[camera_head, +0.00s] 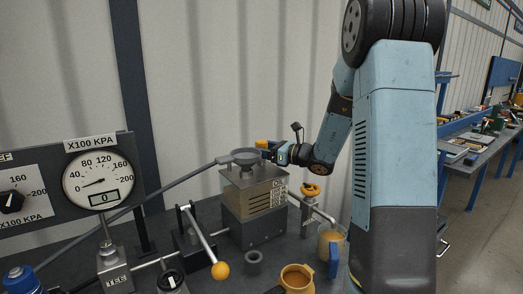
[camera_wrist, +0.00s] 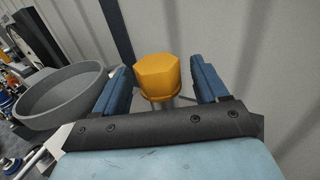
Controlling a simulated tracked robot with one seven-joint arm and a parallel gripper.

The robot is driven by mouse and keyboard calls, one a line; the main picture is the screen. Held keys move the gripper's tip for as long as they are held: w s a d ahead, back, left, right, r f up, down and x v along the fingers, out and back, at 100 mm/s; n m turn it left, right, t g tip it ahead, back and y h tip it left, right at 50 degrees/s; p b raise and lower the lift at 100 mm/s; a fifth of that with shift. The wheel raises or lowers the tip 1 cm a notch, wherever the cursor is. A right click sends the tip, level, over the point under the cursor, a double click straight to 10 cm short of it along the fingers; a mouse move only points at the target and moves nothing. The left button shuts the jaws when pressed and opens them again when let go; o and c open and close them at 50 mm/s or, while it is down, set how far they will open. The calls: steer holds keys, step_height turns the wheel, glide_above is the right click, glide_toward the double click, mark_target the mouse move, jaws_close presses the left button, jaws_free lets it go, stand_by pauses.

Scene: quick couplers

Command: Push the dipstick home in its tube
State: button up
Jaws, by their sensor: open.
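The dipstick's orange six-sided head (camera_wrist: 157,76) stands between the two blue fingers of my gripper (camera_wrist: 160,68) in the wrist view. A gap shows on each side of the head, and the fingers are open. A thin pale stem shows just below the head; the rest of it and the tube are hidden behind my gripper.
The grey funnel (camera_head: 244,156) stands close beside the gripper; it also shows in the wrist view (camera_wrist: 62,97). A gauge panel (camera_head: 98,188), a lever with a yellow knob (camera_head: 220,270), an orange handwheel (camera_head: 311,189), a jug (camera_head: 329,243) and an orange cup (camera_head: 297,279) stand around.

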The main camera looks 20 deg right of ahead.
steer(key=v, duration=1.3)
steer(key=shift+s+d, duration=0.25)
